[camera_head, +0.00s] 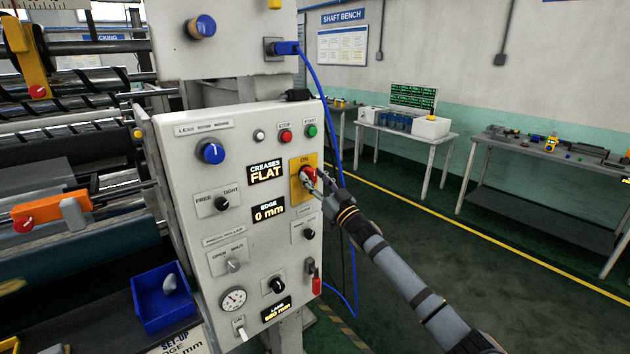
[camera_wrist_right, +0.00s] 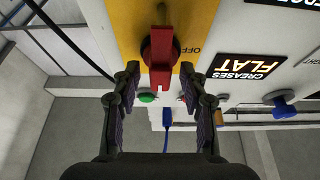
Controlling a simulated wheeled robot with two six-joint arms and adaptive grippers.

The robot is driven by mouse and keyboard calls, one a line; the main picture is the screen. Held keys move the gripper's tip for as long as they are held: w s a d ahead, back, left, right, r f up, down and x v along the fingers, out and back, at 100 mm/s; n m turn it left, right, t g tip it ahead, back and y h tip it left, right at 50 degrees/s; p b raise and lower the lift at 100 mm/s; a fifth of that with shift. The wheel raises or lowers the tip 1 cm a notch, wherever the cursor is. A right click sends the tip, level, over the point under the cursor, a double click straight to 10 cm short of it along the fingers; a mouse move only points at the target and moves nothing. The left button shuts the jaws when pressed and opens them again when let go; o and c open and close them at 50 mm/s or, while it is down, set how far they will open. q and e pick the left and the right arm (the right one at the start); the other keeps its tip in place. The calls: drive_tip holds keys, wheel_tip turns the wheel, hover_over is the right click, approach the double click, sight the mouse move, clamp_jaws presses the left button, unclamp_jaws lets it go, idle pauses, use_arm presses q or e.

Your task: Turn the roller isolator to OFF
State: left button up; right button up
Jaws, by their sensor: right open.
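The roller isolator is a red rotary handle (camera_head: 309,173) on a yellow plate (camera_head: 296,184) on the panel's right side. The word ON shows at the plate's top in the head view. In the right wrist view, which is upside down, the red handle (camera_wrist_right: 160,62) stands lengthwise along the picture's vertical, in line with the ON side. OFF is printed to its side there. My right gripper (camera_head: 314,180) is at the handle. In the wrist view its open fingers (camera_wrist_right: 160,84) stand either side of the handle's end, with gaps. My left gripper is out of view.
The white panel (camera_head: 212,275) carries other knobs, a red stop button (camera_head: 286,136) and a green start button (camera_head: 311,130) above the isolator. A blue cable (camera_head: 333,110) hangs beside the panel's right edge. Rollers are at left. Open floor lies right.

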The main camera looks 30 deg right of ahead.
clamp_jaws()
